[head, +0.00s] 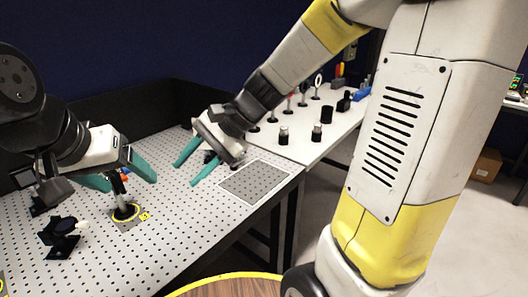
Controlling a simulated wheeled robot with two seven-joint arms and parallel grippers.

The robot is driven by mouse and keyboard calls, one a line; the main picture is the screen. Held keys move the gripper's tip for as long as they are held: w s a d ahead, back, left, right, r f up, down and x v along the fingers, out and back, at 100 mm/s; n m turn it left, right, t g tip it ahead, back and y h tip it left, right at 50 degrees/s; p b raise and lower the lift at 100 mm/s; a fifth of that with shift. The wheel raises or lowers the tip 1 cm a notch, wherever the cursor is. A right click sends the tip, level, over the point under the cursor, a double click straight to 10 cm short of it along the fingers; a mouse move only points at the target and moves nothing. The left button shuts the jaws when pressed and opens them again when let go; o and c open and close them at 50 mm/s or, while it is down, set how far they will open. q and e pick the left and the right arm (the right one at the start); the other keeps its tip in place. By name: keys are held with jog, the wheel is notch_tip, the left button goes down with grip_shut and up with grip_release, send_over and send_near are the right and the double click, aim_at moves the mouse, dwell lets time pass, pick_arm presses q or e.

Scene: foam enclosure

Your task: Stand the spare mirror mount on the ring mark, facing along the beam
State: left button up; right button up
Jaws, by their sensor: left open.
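A small post-mounted optic (121,195) with an orange-red part near its top stands upright on a round black base; I take it to be the spare mirror mount. Its base sits in the yellow ring mark (113,219) on the perforated board. My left gripper (130,184) is open, its teal fingers on either side of the mount's upper part; contact cannot be told. The mount's face is mostly hidden, so its facing cannot be told. My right gripper (186,174) is open, its fingers apart over the board, with no held thing visible. No beam is visible.
A black mount (62,240) stands left of the ring. A grey outlined patch (255,182) lies at the board's right edge. A white side table (300,150) holds several posts and black cylinders. Dark walls (150,105) bound the board's back. The front middle board is clear.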

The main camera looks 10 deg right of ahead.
jog(key=s+d+r+n+t+h, duration=0.2)
jog(key=s+d+n+h, duration=0.1)
jog(key=d, duration=0.5)
jog(key=s+d+r+n+t+h, duration=0.2)
jog(key=s+d+n+t+h, duration=0.1)
jog(key=d, duration=0.6)
jog(key=shift+s+r+n+h, duration=0.35)
jog(key=shift+s+n, duration=0.45)
jog(key=shift+s, duration=0.2)
